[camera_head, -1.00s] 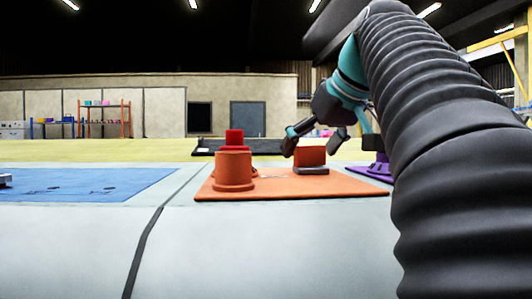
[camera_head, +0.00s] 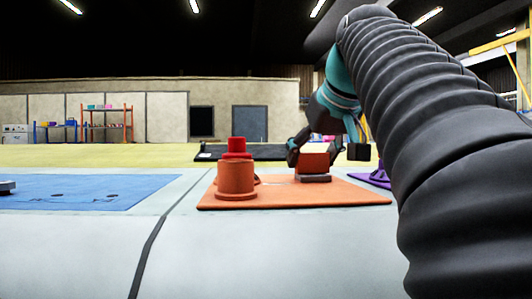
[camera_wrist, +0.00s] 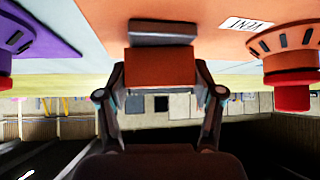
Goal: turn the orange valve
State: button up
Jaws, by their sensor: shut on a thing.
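An orange block (camera_head: 313,162), which looks like the valve's handle, stands on a dark grey base (camera_head: 314,179) on the orange panel (camera_head: 345,193). The gripper is shut on the block. The exact contact at the fingertips is hard to see.
An orange drum with a red cap (camera_head: 237,178) stands left of the block, beside a label reading VENT (camera_wrist: 244,24). A purple panel with a fitting (camera_head: 376,177) lies to the right. A blue panel (camera_head: 85,190) lies left. My arm covers the right side.

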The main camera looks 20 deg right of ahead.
jog(key=shift+m+h+p, duration=0.35)
jog(key=shift+m+h, duration=0.55)
jog(key=shift+m, duration=0.3)
jog(key=o, duration=1.1)
jog(key=shift+o, duration=0.2)
jog(key=v, duration=1.2)
jog(key=shift+w+r, duration=0.1)
